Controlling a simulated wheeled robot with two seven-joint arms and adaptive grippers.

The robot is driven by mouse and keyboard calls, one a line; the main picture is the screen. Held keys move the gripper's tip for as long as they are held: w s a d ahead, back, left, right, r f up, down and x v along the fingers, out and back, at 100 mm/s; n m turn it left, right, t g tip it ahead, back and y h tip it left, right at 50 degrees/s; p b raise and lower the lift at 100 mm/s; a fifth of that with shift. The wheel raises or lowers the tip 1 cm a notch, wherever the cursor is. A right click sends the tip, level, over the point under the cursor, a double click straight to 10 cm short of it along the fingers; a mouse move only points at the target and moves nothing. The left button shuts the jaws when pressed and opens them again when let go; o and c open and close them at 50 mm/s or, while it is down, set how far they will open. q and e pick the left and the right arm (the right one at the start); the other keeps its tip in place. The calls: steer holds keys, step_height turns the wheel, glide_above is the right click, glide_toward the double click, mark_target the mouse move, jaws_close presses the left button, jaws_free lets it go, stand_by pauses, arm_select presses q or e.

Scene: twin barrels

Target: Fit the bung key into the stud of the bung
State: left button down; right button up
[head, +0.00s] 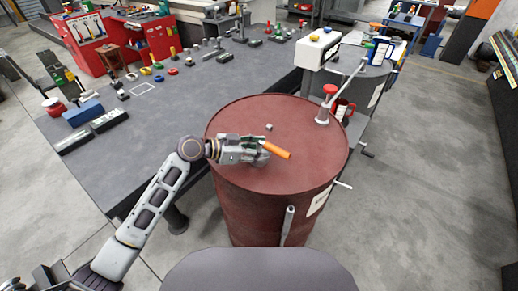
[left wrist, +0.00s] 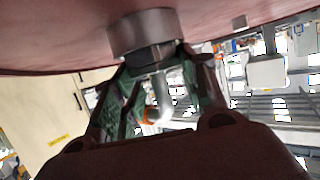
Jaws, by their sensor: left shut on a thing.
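The bung key shows as an orange handle (head: 277,151) over the dark red barrel top (head: 240,115) in the head view. My left gripper (head: 256,148) is shut on the key, low over the barrel's middle. In the left wrist view a bent bright metal rod (left wrist: 160,96) of the key shows between the green-grey fingers. A grey round metal piece (left wrist: 142,32) lies just beyond the fingertips, close to the red barrel top. I cannot tell whether it belongs to the key or the bung. Any engagement with the stud is hidden. My right gripper is out of view.
A small grey block (head: 268,127) stands on the barrel top behind my left gripper. The grey workbench (head: 190,100) with several tools lies to the left. Open floor (head: 430,170) lies to the right.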

arm_select(q)
steer(key=shift+f, duration=0.1)
steer(key=c, duration=0.7)
jaws_free()
steer(key=shift+f, duration=0.1)
steer(key=shift+f, duration=0.1)
steer(key=shift+s+a+r, duration=0.2)
steer(key=shift+a+r, duration=0.05)
steer(key=shift+a, duration=0.35)
steer(key=shift+v, duration=3.3)
steer(key=shift+s+d+r, duration=0.1)
steer(key=shift+r, duration=0.05)
